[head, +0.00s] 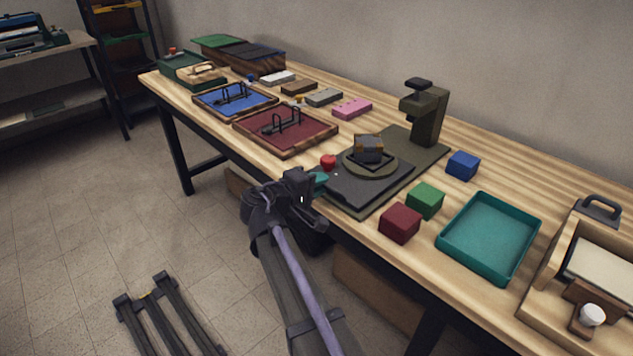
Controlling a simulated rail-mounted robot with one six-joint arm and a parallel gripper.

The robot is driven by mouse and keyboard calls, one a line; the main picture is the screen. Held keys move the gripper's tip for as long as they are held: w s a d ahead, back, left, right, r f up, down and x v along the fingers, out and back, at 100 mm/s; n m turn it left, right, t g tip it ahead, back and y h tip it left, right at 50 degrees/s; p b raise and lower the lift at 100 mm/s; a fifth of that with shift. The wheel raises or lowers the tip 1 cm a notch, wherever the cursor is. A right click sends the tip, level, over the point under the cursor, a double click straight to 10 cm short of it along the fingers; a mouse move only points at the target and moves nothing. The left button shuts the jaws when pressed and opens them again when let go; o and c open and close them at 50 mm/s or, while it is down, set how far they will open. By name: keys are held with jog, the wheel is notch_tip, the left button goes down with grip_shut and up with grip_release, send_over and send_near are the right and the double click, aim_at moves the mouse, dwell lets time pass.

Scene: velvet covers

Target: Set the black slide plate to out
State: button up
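The black slide plate (345,187) lies on a dark olive base (430,147) near the front edge of the table. A round dark disc (372,168) sits on it, with a dark block (368,149) with orange-brown edges on top. A red knob (328,162) stands at the plate's left side, and a teal piece (319,181) shows just below it. My gripper (306,184) is at the table's front edge, just left of the teal piece. It overlaps that area in the view, so contact is unclear. Its fingers are too small and dark to tell open from shut.
An olive upright post (428,112) stands behind the plate. Green (426,199), maroon (400,222) and blue (463,165) blocks lie to its right, by a teal tray (483,266). Red (268,146) and blue (220,110) handled covers lie to the left. A wooden box (553,262) stands far right.

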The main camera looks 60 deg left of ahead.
jog(key=shift+o, duration=1.4)
jog(key=p+v, duration=0.2)
jog(key=v, duration=0.8)
jog(key=shift+s, duration=0.35)
jog(key=shift+d+r, duration=0.1)
jog(key=shift+d, duration=0.05)
